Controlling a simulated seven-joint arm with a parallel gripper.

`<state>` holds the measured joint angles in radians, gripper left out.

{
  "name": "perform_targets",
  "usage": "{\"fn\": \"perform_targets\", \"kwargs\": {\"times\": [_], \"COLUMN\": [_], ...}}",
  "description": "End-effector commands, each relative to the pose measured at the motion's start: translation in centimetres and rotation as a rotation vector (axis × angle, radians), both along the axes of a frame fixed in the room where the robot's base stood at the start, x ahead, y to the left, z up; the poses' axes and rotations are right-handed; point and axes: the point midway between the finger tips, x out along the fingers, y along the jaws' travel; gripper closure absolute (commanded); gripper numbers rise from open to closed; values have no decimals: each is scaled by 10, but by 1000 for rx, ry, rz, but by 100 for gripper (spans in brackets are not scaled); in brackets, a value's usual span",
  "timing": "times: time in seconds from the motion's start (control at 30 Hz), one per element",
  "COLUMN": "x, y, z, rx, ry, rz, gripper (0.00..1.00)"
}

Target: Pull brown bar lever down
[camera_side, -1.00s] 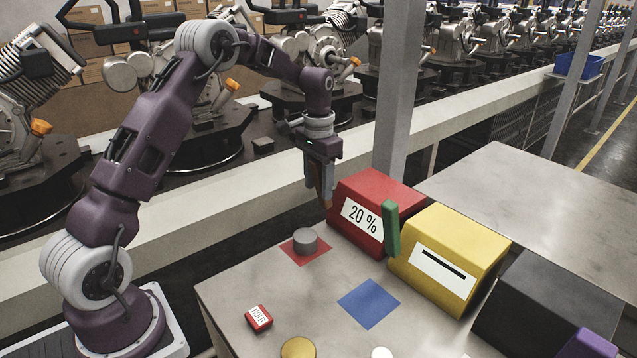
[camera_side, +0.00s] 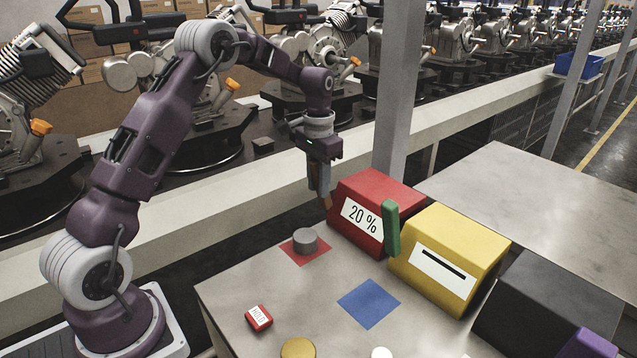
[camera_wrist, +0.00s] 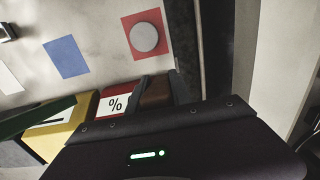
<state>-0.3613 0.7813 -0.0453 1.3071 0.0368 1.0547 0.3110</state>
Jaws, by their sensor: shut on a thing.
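The brown bar lever (camera_wrist: 157,92) is at the side of the red box (camera_wrist: 105,108), between my gripper's two fingers in the wrist view. In the side view only a small brown end of the lever (camera_side: 327,203) shows below the fingertips, at the left end of the red box marked "20 %" (camera_side: 385,190). My gripper (camera_side: 320,192) points down there and is shut on the lever. The fingers (camera_wrist: 159,88) and the gripper body hide most of the lever.
A green lever (camera_side: 391,230) stands between the red box and the yellow box (camera_side: 455,240). A grey cylinder (camera_side: 305,240) sits on a red square. A blue square (camera_side: 368,303) and a "HOLD" block (camera_side: 258,318) are on the table. A post (camera_side: 398,90) rises behind the red box.

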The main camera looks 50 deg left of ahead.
Motion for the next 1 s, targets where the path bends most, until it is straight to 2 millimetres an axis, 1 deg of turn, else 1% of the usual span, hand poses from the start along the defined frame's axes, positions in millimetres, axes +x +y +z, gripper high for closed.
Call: {"fn": "perform_targets", "kwargs": {"times": [0.77,1.0], "x": [1,-4], "y": [0,0], "z": [1,1], "rx": [0,0], "ry": [-4,-54], "rz": [0,1], "gripper": [100,100]}}
